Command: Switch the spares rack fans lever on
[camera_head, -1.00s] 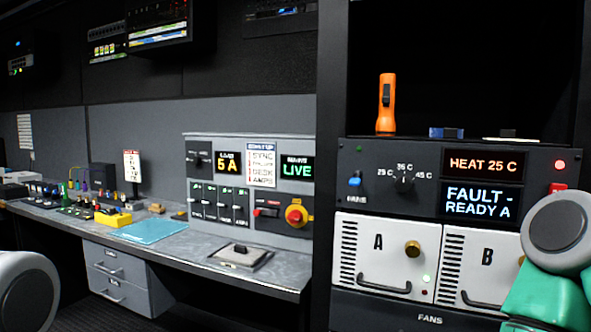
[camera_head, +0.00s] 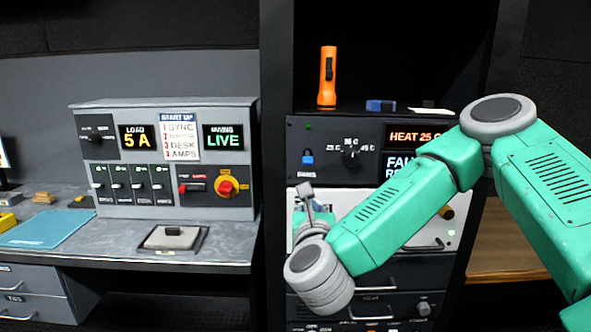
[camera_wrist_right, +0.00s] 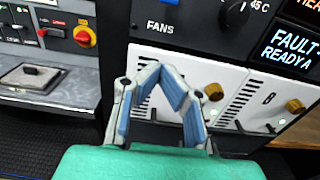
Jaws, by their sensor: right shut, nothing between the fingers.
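The spares rack fans lever (camera_head: 307,157) is a small blue handle on the dark control panel (camera_head: 331,134), just above the FANS label. I cannot tell clearly whether it points up or down. In the right wrist view a bit of blue (camera_wrist_right: 172,2) shows at the top edge, above FANS. My right gripper (camera_head: 306,188) is below the lever, in front of the white A module, and apart from the lever. In the right wrist view my right gripper (camera_wrist_right: 178,78) has its blue-padded fingers bent together, with nothing between them. My left gripper is out of view.
A temperature knob (camera_head: 351,155) is right of the lever. The HEAT display (camera_head: 414,136) and a partly hidden FAULT display (camera_head: 398,165) are further right. An orange torch (camera_head: 327,78) stands on the rack. The desk with the start-up panel (camera_head: 165,110) is to the left.

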